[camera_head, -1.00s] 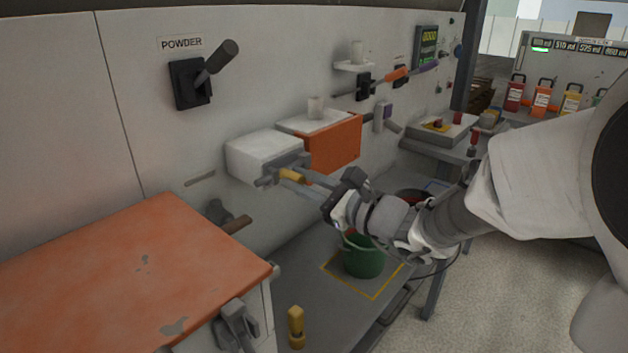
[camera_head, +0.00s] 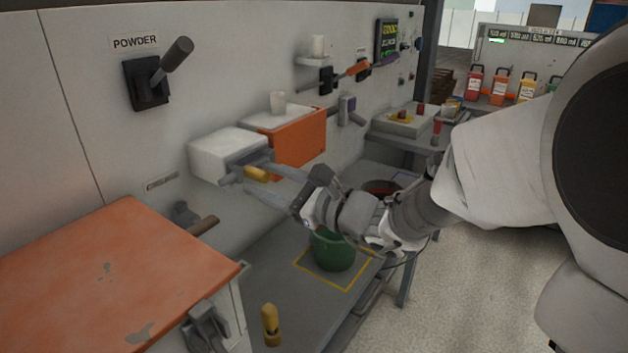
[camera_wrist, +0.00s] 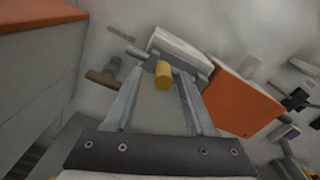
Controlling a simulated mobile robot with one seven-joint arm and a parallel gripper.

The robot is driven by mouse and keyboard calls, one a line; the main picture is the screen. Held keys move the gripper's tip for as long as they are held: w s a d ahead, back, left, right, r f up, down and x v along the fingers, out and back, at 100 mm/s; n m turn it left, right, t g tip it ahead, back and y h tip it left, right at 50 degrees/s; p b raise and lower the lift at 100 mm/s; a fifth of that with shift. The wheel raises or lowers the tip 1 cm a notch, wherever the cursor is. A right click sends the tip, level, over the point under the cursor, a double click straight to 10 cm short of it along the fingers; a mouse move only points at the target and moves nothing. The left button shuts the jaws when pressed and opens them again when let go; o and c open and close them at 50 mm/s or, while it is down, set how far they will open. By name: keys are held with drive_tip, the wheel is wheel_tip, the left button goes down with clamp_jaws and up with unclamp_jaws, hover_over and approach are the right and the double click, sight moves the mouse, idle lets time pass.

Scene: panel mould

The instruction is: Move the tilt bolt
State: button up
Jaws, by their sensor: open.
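A short yellow handle (camera_head: 256,174), which looks like the tilt bolt's grip, sticks out from a grey bracket (camera_head: 234,171) on the front of a white box (camera_head: 218,150) at the wall. It also shows as a yellow cylinder in the wrist view (camera_wrist: 163,75). My gripper (camera_head: 260,179) is open, with its fingers pointing at the box. In the wrist view the yellow handle lies between the two finger ends (camera_wrist: 161,80), clear of both in the picture. I cannot tell how far the fingers reach past it in depth.
An orange box (camera_head: 300,138) adjoins the white box on the right. An orange-topped bench (camera_head: 100,270) stands at front left. A brown handle (camera_head: 203,226) juts from the wall nearby.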

drive_tip(key=p+v, duration=0.1)
drive_tip(key=v, duration=1.5)
drive_tip(key=shift+s+d+p, duration=0.15)
drive_tip(key=shift+s+p, duration=0.05)
drive_tip(key=shift+p, duration=0.1)
drive_tip(key=s+a+f+n+g+h, duration=0.2)
drive_tip(key=s+f+n+g+h, duration=0.2)
drive_tip(key=s+n+g, duration=0.5)
drive_tip(key=s+d+f+n+t+h, duration=0.3)
drive_tip(key=s+d+n+h, duration=0.2)
drive_tip(key=d+n+h, duration=0.2)
drive_tip(key=w+d+r+n+t+h, duration=0.1)
drive_tip(key=d+r+n+t+h, duration=0.3)
drive_tip(key=d, duration=0.3)
wheel_tip(320, 180, up, 14)
drive_tip(key=g+p, duration=0.1)
drive_tip(key=p, duration=1.4)
drive_tip(key=shift+w+h, duration=0.25)
drive_tip(key=shift+h, duration=0.05)
